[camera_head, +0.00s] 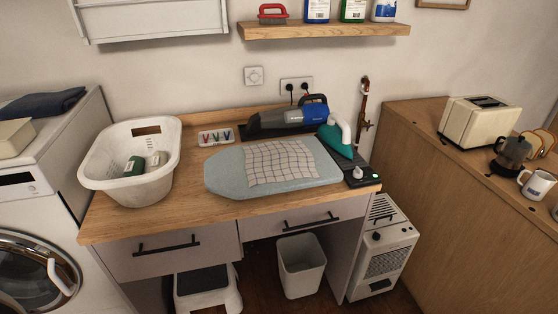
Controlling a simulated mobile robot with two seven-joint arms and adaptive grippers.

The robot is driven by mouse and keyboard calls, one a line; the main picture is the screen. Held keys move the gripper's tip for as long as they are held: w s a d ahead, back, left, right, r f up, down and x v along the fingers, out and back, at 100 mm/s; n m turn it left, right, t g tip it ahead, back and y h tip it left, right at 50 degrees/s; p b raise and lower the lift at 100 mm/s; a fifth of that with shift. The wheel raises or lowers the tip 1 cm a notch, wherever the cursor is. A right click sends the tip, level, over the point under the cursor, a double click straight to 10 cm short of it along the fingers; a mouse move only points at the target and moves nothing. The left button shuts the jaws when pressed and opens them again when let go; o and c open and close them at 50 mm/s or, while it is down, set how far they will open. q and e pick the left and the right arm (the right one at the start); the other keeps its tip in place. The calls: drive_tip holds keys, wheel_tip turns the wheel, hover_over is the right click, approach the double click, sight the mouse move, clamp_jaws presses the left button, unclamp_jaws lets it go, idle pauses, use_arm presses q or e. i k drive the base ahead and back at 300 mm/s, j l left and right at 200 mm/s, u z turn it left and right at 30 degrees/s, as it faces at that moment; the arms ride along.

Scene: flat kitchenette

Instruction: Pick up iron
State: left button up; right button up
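A teal iron with a white handle (338,140) stands at the right rear of the wooden counter. It is beside the right end of the light blue ironing board (222,172). A checked cloth (280,163) lies flat on the board. The iron's far side and underside are hidden. Neither of my grippers shows in the head view.
A grey and blue handheld vacuum (280,122) lies behind the board. A white laundry basket (100,172) stands at the counter's left, with a tray of pegs (215,137) nearby. A black pad (361,178) lies by the right edge. The counter's front strip is clear.

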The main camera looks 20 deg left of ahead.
sight(337, 135)
drive_tip(key=i+l, duration=0.25)
drive_tip(key=l, duration=0.15)
drive_tip(key=i+l, duration=0.25)
drive_tip(key=l, duration=0.15)
drive_tip(key=i+l, duration=0.25)
drive_tip(key=l, duration=0.15)
